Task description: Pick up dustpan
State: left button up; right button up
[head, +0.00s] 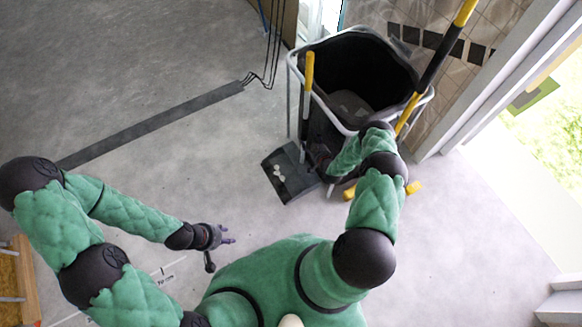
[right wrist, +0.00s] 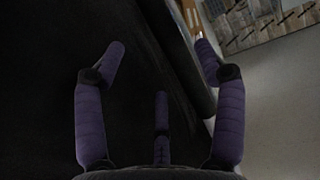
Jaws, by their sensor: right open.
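The dustpan (head: 288,173) is black, with some pale bits in its tray. It sits on the floor in front of the cart, its upright handle topped by a yellow grip (head: 308,72). My right gripper (head: 318,156) is beside the dustpan's right edge, low by the cart and partly hidden by my arm. In the right wrist view my right gripper (right wrist: 158,62) is open with its fingers spread and nothing held. A dark surface fills much of that view; I cannot tell which thing it is. My left gripper (head: 222,238) is open and empty above the floor at left.
A cart with a black bin bag (head: 365,60) stands behind the dustpan. A black and yellow pole (head: 440,55) leans at its right side. A tiled wall (head: 480,30) and a doorway are at right. The grey floor (head: 130,60) at left is mostly clear.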

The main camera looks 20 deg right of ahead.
aim_at(306, 133)
jog(key=b+x, duration=0.1)
jog(key=x, duration=0.1)
jog(key=b+x, duration=0.1)
jog(key=x, duration=0.1)
jog(key=b+x, duration=0.1)
jog(key=x, duration=0.2)
jog(key=shift+a+f+b, duration=0.25)
jog(key=shift+f+b, duration=0.05)
jog(key=shift+w, duration=0.35)
grip_shut()
jog(key=shift+w+d+r, duration=0.1)
jog(key=shift+d+r, duration=0.05)
